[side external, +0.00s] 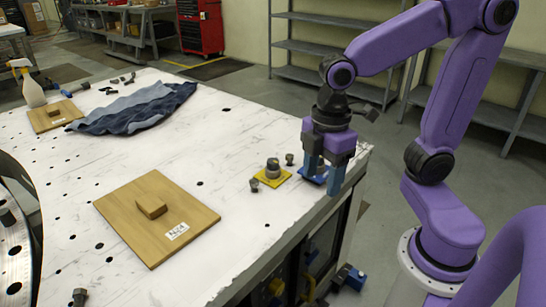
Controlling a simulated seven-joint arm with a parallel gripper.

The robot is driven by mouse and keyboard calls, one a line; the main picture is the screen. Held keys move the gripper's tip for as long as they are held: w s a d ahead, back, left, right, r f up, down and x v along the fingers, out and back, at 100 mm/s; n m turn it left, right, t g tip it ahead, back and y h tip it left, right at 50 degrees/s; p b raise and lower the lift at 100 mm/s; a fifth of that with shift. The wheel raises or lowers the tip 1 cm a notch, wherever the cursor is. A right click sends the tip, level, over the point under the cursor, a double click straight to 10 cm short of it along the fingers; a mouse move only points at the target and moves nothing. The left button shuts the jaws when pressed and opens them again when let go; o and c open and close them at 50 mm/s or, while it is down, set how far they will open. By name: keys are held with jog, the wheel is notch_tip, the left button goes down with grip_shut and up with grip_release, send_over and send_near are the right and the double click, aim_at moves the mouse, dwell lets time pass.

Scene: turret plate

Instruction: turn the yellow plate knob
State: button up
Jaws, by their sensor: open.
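The yellow plate (277,181) is a small yellow square lying on the white table near its right edge. A dark grey knob (272,169) stands upright on it. My gripper (326,180) points down to the right of the yellow plate, apart from its knob. Its two blue fingers are open and stand over a blue plate (308,178), which they partly cover. Whether anything is between the fingers is hidden.
Small dark knobs or bolts (254,185) stand close around the yellow plate, another at its right (290,159). A wooden board with a block (180,228) lies at front left. A blue cloth (135,110) and spray bottle (33,88) are farther back. Mid-table is clear.

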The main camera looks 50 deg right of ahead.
jog(key=w+d+r+n, duration=0.2)
jog(key=w+r, duration=0.2)
jog(key=w, duration=0.7)
jog(key=n, duration=0.3)
send_near(273, 160)
jog(key=f, duration=0.8)
jog(key=shift+a+f, duration=0.25)
jog(key=shift+f, duration=0.1)
jog(key=shift+c, duration=0.2)
jog(key=c, duration=1)
